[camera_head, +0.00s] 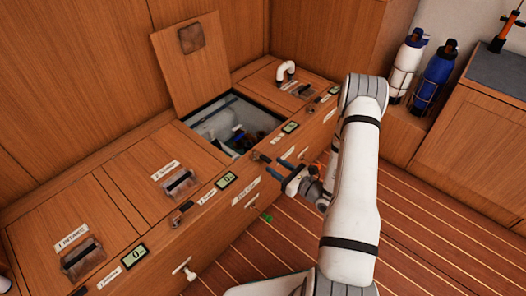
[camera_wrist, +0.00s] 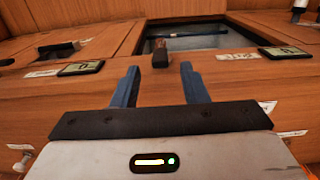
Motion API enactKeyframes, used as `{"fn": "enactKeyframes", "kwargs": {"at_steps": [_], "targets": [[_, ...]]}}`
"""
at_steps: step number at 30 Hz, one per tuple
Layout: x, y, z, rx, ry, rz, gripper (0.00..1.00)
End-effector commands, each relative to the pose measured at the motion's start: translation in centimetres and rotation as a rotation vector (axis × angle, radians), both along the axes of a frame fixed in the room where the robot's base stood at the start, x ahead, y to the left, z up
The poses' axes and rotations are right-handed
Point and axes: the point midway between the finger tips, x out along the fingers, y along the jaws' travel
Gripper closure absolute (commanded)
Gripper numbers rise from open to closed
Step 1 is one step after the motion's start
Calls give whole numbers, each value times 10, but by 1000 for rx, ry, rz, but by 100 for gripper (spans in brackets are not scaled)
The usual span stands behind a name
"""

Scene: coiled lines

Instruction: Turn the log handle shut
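A dark brown handle (camera_wrist: 160,52) stands at the front edge of the open locker (camera_wrist: 190,40), ahead of my fingers in the wrist view. It also shows in the head view (camera_head: 260,157). I take it for the log handle, but the labels beside it are too small to read surely. It points roughly away from me in the wrist view. My gripper (camera_wrist: 160,67) has two blue fingers held wide apart with nothing between them. The handle lies beyond the fingertips, roughly in line with the gap. In the head view my gripper (camera_head: 283,170) is in front of the locker row.
The locker's lid (camera_head: 190,75) stands raised behind its opening, with dark items inside. Closed lockers with displays and similar dark handles (camera_head: 180,213) lie on either side. A white bent pipe (camera_head: 286,70) rises at the back. Bottles (camera_head: 435,75) stand at right.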

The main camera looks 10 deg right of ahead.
Motion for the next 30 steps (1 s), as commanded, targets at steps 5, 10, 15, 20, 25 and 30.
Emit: {"fn": "enactKeyframes", "kwargs": {"at_steps": [5,10,15,20,25,30], "targets": [[19,13,-2,-1,-5,-2,60],[41,28,-2,-1,-3,-6,60],[56,37,-1,-1,-2,-9,60],[60,39,0,-1,-1,-12,60],[60,39,0,-1,-1,-12,60],[60,39,0,-1,-1,-13,72]]}}
